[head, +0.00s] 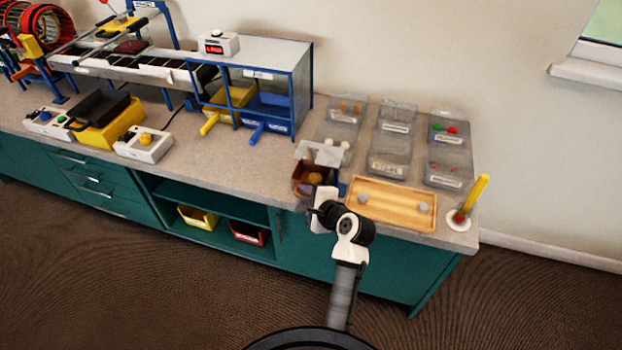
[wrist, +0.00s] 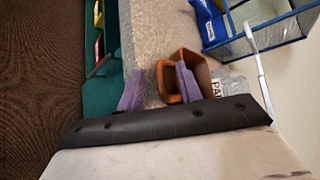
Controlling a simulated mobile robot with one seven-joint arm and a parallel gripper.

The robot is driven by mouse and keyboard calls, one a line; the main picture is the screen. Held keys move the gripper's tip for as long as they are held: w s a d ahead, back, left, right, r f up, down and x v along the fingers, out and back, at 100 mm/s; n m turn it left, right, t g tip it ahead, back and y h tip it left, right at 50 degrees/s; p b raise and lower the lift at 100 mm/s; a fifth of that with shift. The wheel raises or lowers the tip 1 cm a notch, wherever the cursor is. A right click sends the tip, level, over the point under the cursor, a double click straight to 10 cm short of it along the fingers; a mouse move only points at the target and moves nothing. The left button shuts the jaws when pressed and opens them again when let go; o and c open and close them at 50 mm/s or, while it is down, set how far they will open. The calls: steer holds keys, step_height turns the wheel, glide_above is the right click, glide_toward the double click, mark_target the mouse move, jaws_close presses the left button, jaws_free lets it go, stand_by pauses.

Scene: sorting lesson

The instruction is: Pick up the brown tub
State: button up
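The brown tub (head: 301,187) stands near the front edge of the counter, left of the wooden tray. In the wrist view the tub (wrist: 199,66) is open-topped with square orange-brown walls. My gripper (wrist: 159,67) is open, with two purple fingers wide apart. The right finger overlaps the inside of the tub, and the left finger is outside it, over the counter. A tub wall shows between them with a gap to the left finger. In the head view my gripper's white hand covers part of the tub's right side, and the fingertips are hidden.
A wooden tray (head: 391,204) with small grey pieces lies to the right, with several clear bins (head: 390,155) behind. A yellow stick on a white base (head: 458,221) stands at the right end. A blue-framed stand (head: 300,88) is behind left. The counter left of the tub is clear.

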steer(key=shift+w+a+f, duration=0.1)
steer(key=shift+w, duration=0.05)
jaws_close()
stand_by(0.4)
